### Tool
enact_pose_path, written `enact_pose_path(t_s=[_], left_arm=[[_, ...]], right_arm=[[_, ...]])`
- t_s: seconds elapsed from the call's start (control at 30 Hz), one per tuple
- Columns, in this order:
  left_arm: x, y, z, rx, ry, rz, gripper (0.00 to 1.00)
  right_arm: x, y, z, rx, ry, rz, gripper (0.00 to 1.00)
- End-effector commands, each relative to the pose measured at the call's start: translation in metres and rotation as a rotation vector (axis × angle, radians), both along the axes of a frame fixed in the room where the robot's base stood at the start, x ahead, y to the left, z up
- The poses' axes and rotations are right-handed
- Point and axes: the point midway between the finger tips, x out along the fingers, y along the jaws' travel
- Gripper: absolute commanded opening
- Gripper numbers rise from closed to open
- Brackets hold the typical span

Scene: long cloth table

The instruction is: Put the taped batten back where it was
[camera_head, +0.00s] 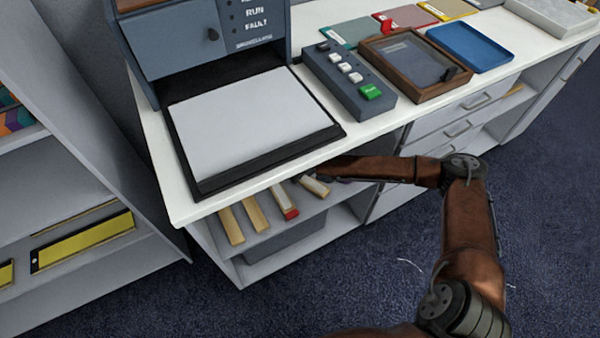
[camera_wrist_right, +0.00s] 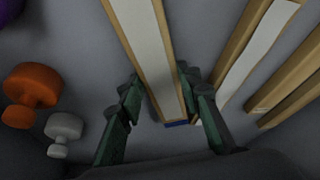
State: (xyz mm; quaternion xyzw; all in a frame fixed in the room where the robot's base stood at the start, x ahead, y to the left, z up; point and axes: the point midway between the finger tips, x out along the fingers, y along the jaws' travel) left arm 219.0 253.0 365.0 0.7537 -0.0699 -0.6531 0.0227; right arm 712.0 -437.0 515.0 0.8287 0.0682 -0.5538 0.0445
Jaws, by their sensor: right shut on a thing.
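Several wooden battens lie on the open shelf under the white tabletop. My right gripper (camera_wrist_right: 158,80) is shut on a batten (camera_wrist_right: 146,35) with a pale strip along its face and a blue mark at its near end. In the head view this held batten (camera_head: 315,186) is the rightmost one, and my gripper there is mostly hidden under the counter edge. Beside it lies a batten with a red end (camera_head: 283,200). I cannot tell whether the held batten touches the shelf.
The counter edge (camera_head: 255,184) overhangs the shelf close above my right arm. In the wrist view an orange knobbed object (camera_wrist_right: 35,85) and a smaller grey one (camera_wrist_right: 63,128) are at left, with bare surface between them and the batten. A dark bin (camera_head: 285,240) stands below.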

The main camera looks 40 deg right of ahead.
Motion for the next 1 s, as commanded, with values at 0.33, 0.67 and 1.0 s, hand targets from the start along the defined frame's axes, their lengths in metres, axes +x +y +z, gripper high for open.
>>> enact_pose_path(t_s=[0.33,0.67,1.0], left_arm=[[-0.0003,0.0003,0.0019,0.001,0.001,0.0,0.0],[-0.0016,0.0008,0.0019,0.002,0.006,0.0,0.0],[0.0004,0.0004,0.0024,0.001,-0.003,0.001,0.0]], right_arm=[[-0.0019,-0.0032,-0.0002,-0.001,0.0,-0.005,0.0],[-0.0022,-0.0036,-0.0015,-0.001,0.001,-0.005,0.49],[-0.0031,-0.0039,0.0047,-0.001,0.0,-0.005,0.49]])
